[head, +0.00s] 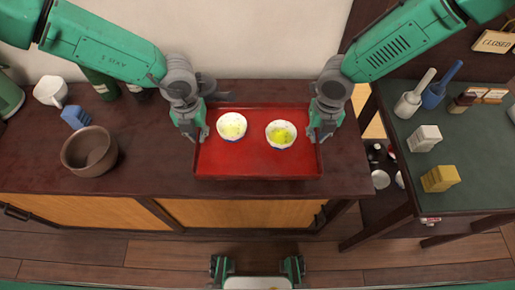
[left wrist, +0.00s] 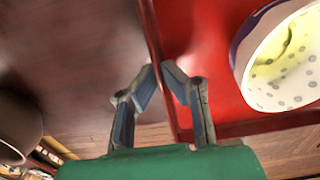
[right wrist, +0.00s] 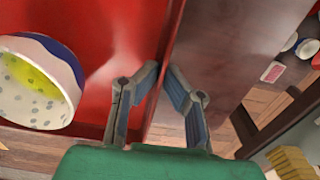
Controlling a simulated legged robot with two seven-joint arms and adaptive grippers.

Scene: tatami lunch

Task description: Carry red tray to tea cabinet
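The red tray (head: 256,162) lies on a dark wooden counter (head: 345,172) in the head view. It carries two white bowls, the left bowl (head: 231,126) and the right bowl (head: 281,134), both with yellow-green contents. My left gripper (head: 199,137) is at the tray's left rim, its fingers closed on either side of the rim (left wrist: 160,50) in the left wrist view. My right gripper (head: 319,136) is at the right rim, its fingers likewise closed around the rim (right wrist: 166,70) in the right wrist view. Which furniture is the tea cabinet I cannot tell.
A green-topped table (head: 470,150) at right holds a yellow block (head: 440,178), a white block (head: 424,138) and utensil holders. A gap separates counter and table.

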